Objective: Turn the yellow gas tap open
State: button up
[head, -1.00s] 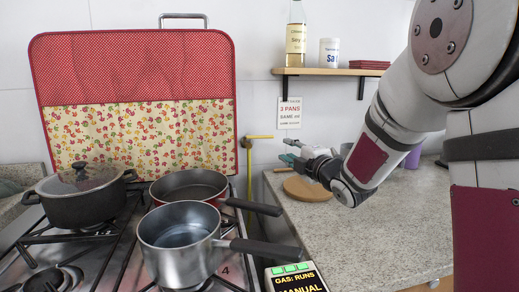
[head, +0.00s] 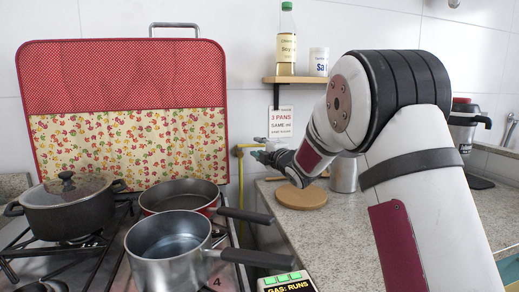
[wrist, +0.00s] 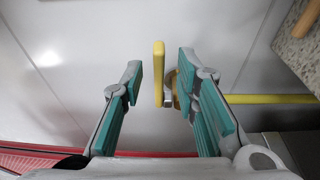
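The yellow tap handle (wrist: 159,73) shows in the wrist view as an upright yellow bar in front of a brass tap body (wrist: 171,90). A yellow gas pipe (wrist: 270,99) runs off to the right from it. My gripper (wrist: 160,85) is open, with one teal-padded finger on each side of the handle and gaps visible on both sides. In the head view my gripper (head: 262,150) is by the wall at the yellow pipe (head: 240,165). There it hides most of the tap.
Pans (head: 170,245) and a lidded pot (head: 70,210) stand on the stove at left, before a red patterned panel (head: 130,90). A shelf (head: 295,79) is above my gripper. A wooden board (head: 301,197) and a metal canister (head: 343,175) are on the counter.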

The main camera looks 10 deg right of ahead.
jog(key=shift+w, duration=0.1)
grip_shut()
